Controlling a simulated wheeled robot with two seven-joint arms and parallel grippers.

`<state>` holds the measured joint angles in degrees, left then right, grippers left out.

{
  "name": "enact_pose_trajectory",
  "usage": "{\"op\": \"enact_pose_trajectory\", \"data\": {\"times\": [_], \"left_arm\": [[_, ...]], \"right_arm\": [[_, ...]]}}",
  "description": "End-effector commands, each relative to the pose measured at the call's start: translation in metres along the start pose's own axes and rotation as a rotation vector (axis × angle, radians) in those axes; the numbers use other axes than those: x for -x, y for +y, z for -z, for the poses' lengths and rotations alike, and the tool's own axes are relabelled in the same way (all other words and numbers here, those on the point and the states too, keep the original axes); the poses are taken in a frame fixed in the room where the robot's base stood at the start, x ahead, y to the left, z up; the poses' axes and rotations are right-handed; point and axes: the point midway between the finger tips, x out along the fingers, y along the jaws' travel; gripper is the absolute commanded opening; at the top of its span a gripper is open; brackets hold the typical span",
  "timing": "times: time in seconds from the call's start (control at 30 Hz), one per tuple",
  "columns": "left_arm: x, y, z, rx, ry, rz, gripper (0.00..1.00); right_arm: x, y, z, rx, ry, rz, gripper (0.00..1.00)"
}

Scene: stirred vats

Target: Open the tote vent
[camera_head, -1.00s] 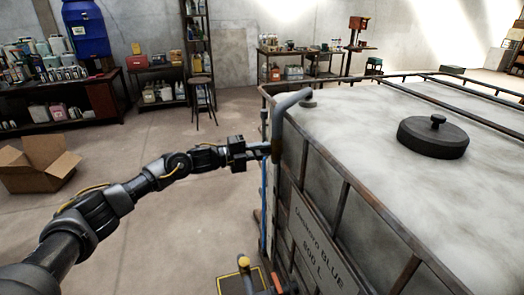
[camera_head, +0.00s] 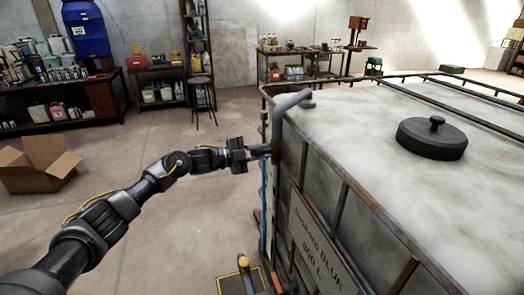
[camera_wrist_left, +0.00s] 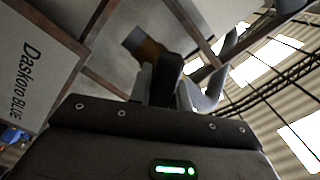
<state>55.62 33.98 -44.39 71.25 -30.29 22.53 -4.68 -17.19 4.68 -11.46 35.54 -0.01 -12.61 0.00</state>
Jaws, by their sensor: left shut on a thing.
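The tote (camera_head: 370,130) is a large whitish tank in a rusty metal frame, on the right in the head view, with a label on its side. The tote vent (camera_head: 290,103) is a grey bent pipe at its near-left top corner, with a brownish part lower down. The pipe also shows in the left wrist view (camera_wrist_left: 212,100). In the left wrist view the fingers (camera_wrist_left: 165,80) partly hide the held part. My right gripper is not in view.
A black round lid (camera_head: 432,138) sits on the tote top. A blue hose (camera_head: 263,205) runs down beside the tote. A yellow-edged box (camera_head: 240,281) stands low in front. A cardboard box (camera_head: 38,165) is on the floor at left. The floor between is clear.

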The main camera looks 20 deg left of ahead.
Motion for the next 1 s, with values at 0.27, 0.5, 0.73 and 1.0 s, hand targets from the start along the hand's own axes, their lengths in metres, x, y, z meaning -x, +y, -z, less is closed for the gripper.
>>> {"op": "enact_pose_trajectory", "data": {"times": [0.27, 0.5, 0.73, 1.0], "left_arm": [[0.0, -0.002, 0.001, 0.265, -0.001, 0.002, 0.0], [0.0, -0.003, 0.001, 0.493, -0.001, 0.002, 0.0], [0.0, -0.003, 0.001, 0.697, 0.0, 0.002, 0.0], [0.0, -0.003, 0.001, 0.882, 0.0, 0.003, 0.0]], "right_arm": [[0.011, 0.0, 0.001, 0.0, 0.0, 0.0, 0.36], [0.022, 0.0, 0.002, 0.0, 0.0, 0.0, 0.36], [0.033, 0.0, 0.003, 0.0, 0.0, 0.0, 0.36], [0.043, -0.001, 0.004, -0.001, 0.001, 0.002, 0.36]]}}
